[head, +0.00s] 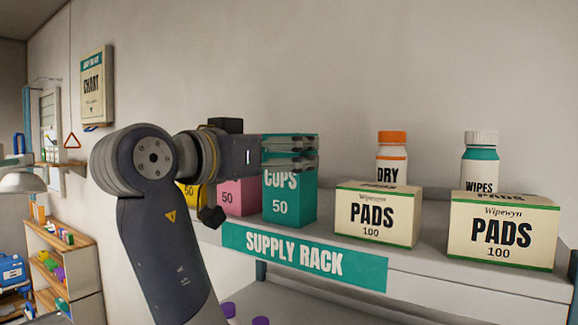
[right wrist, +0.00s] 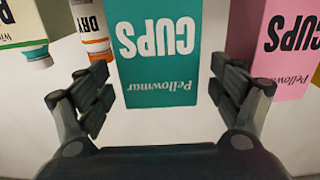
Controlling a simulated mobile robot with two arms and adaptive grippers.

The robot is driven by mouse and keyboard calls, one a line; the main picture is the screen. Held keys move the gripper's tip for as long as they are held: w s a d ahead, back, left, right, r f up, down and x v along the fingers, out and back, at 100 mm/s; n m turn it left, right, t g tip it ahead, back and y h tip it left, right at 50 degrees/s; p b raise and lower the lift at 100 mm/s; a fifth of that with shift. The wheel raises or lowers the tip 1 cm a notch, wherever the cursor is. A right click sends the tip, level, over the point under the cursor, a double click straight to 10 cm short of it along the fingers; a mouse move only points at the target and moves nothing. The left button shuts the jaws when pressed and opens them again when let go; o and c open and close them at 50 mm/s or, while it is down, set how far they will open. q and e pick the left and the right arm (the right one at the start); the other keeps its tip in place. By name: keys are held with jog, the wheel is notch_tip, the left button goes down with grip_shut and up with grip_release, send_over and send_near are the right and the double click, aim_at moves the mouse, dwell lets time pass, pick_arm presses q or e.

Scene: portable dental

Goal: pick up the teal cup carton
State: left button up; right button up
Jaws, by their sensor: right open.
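The teal cup carton (head: 290,206), marked CUPS 50, stands upright on the supply rack's top shelf. My right gripper (head: 305,152) is open and overlaps the upper part of the carton in the head view, hiding its top. In the right wrist view the carton (right wrist: 167,62) appears upside down, between the two spread fingers of the gripper (right wrist: 160,75). A gap shows on the left side; the right finger looks closer to the carton. Contact cannot be told. My left gripper is not in view.
A pink carton (head: 239,199) and a yellow one (head: 194,196) stand left of the teal carton. Two PADS boxes (head: 374,216) (head: 502,233), a DRY bottle (head: 391,160) and a WIPES bottle (head: 480,165) stand to the right. The SUPPLY RACK sign (head: 300,259) fronts the shelf.

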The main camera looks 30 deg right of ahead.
jog(key=p+x, duration=0.1)
jog(key=x, duration=0.2)
jog(key=shift+d+f, duration=0.1)
jog(key=shift+d, duration=0.05)
jog(key=shift+a, duration=0.25)
jog(key=c, duration=1.2)
jog(key=shift+d, duration=0.1)
